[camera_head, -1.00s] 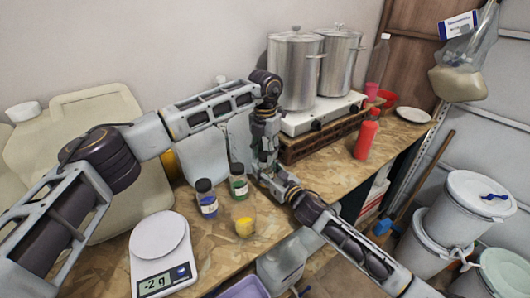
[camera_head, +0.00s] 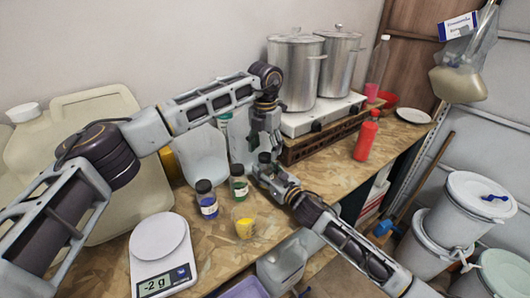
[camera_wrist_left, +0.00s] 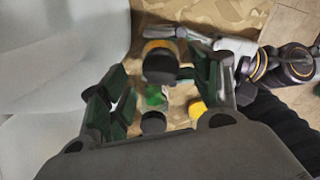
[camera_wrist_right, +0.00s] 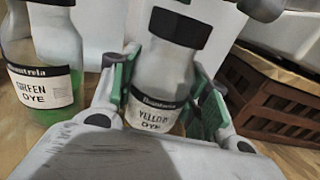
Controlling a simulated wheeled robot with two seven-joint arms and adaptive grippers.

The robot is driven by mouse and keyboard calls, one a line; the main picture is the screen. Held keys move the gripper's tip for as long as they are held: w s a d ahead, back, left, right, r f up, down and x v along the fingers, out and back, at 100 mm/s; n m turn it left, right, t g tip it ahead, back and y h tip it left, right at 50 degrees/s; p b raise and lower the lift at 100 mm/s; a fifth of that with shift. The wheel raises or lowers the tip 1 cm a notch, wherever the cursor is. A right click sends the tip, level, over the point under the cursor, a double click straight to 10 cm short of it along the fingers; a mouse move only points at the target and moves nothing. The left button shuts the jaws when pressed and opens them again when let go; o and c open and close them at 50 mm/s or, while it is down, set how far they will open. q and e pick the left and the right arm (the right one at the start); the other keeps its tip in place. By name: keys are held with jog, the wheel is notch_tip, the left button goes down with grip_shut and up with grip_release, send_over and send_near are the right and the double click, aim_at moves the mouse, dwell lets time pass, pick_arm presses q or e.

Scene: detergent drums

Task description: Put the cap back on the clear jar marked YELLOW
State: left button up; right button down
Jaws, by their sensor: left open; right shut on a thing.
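The clear jar marked YELLOW (camera_wrist_right: 165,75) stands upright between the fingers of my right gripper (camera_wrist_right: 163,100), which is shut on it. Its dark cap (camera_wrist_right: 180,28) sits on the jar's mouth; whether it is screwed tight I cannot tell. The cap also shows in the head view (camera_head: 265,157) and in the left wrist view (camera_wrist_left: 160,68). My left gripper (camera_head: 266,142) is open and empty just above the cap, pointing down. In the left wrist view its fingers (camera_wrist_left: 162,95) are spread wide. The jar's lower part is hidden in the head view.
The capped green dye jar (camera_head: 239,183) and blue dye jar (camera_head: 207,199) stand left of my right gripper. A clear cup with yellow contents (camera_head: 244,227) is in front. A scale (camera_head: 161,250) reads -2 g. Steel pots (camera_head: 297,72) stand behind; a red bottle (camera_head: 366,138) is at right.

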pick_arm(q)
notch_tip(320, 180, up, 10)
jog(key=shift+f, duration=0.2)
dwell(0.4)
pick_arm(e)
jog(key=c, duration=0.6)
grip_release()
jog(key=shift+c, duration=0.2)
jog(key=shift+s, duration=0.1)
jog(key=shift+v, duration=5.95)
